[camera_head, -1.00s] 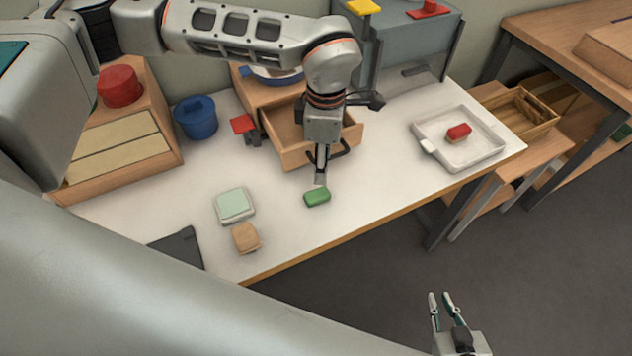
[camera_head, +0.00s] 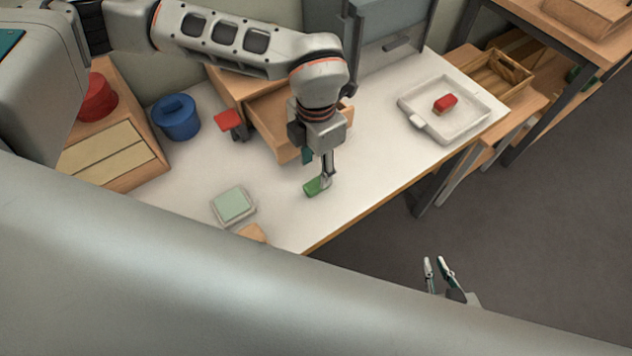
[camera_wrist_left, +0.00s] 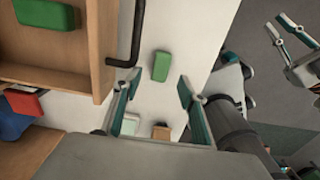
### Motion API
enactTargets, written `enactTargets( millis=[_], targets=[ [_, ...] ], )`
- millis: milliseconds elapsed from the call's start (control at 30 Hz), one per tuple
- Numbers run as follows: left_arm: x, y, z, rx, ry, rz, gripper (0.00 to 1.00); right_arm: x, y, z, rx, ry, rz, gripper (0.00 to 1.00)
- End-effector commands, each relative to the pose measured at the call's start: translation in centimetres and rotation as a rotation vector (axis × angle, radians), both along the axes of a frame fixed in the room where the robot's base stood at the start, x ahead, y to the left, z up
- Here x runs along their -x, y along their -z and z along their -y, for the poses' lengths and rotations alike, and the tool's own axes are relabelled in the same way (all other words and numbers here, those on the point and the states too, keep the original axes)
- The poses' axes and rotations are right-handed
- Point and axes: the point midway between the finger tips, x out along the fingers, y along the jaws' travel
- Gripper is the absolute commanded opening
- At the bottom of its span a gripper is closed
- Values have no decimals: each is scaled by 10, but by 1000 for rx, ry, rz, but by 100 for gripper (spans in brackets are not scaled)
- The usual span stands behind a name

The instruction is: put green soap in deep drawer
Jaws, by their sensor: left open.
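The green soap (camera_head: 313,187) lies on the white tabletop in front of the open wooden drawer. My left gripper (camera_head: 322,180) points down at it and partly covers it in the head view. In the left wrist view the soap (camera_wrist_left: 160,66) lies just beyond and between the open fingertips (camera_wrist_left: 159,82), with nothing held. The pulled-out drawer (camera_head: 270,125) has a dark handle (camera_wrist_left: 127,40). A second green block (camera_wrist_left: 47,13) lies inside it in the left wrist view. My right gripper (camera_head: 437,266) is open and empty beyond the table's front edge.
A pale green block on a white dish (camera_head: 233,205) and a tan block (camera_head: 252,233) lie left of the soap. A blue pot (camera_head: 176,118) and a red item (camera_head: 228,119) stand behind. A white tray (camera_head: 465,128) with a red-topped block (camera_head: 445,104) lies right.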

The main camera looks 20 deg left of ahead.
Motion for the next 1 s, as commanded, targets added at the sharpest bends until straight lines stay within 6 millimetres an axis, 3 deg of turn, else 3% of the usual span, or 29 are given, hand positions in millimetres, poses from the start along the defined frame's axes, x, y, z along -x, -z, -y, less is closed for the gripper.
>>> enactTargets(
  millis=[433,733,767,900,1000],
  targets=[
    [2,54,2,0,1,-1,42,-1,-12,1,1,0,2,15],
    [1,60,2,1,2,1,42,-1,-12,0,1,0,2,15],
    [1,60,2,1,2,1,39,-1,-12,0,1,0,2,15],
    [1,60,2,1,2,1,3,-1,-12,0,1,0,2,15],
    [1,60,2,1,2,1,0,-1,-12,0,1,0,2,15]
  ],
)
